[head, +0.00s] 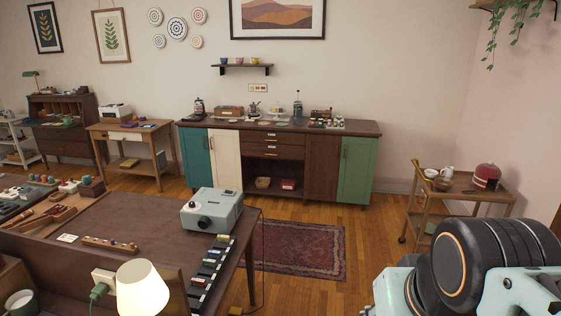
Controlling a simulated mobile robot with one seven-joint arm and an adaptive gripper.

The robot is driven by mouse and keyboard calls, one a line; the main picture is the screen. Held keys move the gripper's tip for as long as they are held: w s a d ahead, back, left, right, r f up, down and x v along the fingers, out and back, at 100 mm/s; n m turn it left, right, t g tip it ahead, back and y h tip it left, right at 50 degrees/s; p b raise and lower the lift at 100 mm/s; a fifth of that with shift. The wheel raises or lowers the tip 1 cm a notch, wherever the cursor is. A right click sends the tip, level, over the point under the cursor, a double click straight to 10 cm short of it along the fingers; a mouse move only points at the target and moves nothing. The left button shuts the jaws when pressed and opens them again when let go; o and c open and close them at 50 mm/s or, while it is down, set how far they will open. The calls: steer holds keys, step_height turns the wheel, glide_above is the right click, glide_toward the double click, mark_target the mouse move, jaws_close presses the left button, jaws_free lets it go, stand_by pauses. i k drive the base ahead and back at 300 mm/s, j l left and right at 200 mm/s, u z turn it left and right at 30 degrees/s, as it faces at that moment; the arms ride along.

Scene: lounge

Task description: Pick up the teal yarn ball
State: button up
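I cannot make out a teal yarn ball in the head view. Many small items on the far furniture and on the table at the left are too small to tell apart. Only part of my arm shows, at the lower right corner, as black rings and pale mint casing. My gripper's fingers are outside the picture.
A dark table (135,212) with a grey projector (212,213) stands at front left, near a lit lamp (142,290). A long sideboard (355,128) stands at the back wall. A wooden trolley (470,194) stands right. A red rug (300,250) lies on open floor between.

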mark_target(86, 180)
steer(key=i+l+z, duration=0.2)
steer(key=i, duration=2.15)
steer(key=i+u, duration=0.15)
steer(key=i, duration=1.1)
steer(key=i+l+u, duration=0.15)
steer(key=i+u, duration=0.25)
steer(key=i, duration=0.75)
steer(key=i+u, duration=0.2)
steer(key=u, duration=0.15)
steer(key=i+u, duration=0.45)
steer(key=u, duration=0.25)
steer(key=i+u, duration=0.15)
steer(key=u, duration=0.25)
steer(key=i+l+u, duration=0.1)
steer(key=u, duration=0.3)
steer(key=i+l+u, duration=0.15)
steer(key=u, duration=0.25)
steer(key=i+l+u, duration=0.15)
steer(key=i+u, duration=0.15)
steer(key=u, duration=0.15)
steer(key=i+l+u, duration=0.25)
steer(key=u, duration=0.2)
steer(key=i+l+u, duration=0.3)
steer(key=l, duration=0.25)
